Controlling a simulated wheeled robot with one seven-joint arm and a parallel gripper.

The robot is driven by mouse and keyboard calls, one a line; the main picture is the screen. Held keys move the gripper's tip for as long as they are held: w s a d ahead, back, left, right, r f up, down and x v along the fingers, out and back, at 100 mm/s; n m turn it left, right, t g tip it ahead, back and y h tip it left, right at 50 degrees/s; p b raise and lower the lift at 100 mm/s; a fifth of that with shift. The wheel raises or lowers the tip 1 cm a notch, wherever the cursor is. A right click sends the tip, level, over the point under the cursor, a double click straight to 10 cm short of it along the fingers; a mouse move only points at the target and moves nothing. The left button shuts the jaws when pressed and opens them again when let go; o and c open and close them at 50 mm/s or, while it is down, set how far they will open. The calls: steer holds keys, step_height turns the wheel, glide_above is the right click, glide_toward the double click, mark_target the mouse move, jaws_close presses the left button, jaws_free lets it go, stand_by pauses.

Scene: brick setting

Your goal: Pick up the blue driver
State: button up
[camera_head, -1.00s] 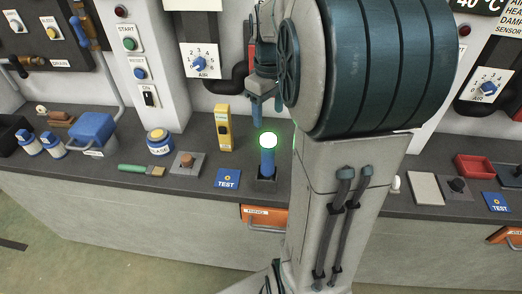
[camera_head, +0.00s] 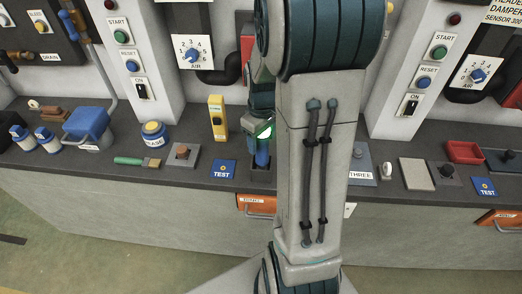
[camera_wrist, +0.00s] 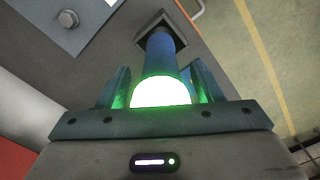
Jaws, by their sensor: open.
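The blue driver (camera_head: 262,158) stands upright in a dark square socket on the counter, its top glowing white-green. In the wrist view the driver (camera_wrist: 160,54) runs from its bright top down into the socket. My gripper (camera_head: 260,128) is just above and around the driver's upper end. In the wrist view my gripper (camera_wrist: 161,82) is open, with one finger on each side of the driver; whether either finger touches it I cannot tell. My arm hides part of the counter to the right of the driver.
A blue TEST plate (camera_head: 223,169) lies left of the driver, with a yellow upright device (camera_head: 217,118) behind it. An orange drawer front (camera_head: 257,205) is below the counter edge. A red tray (camera_head: 464,152) stands farther right.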

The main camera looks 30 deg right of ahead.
jaws_close()
steer(key=shift+r, duration=0.1)
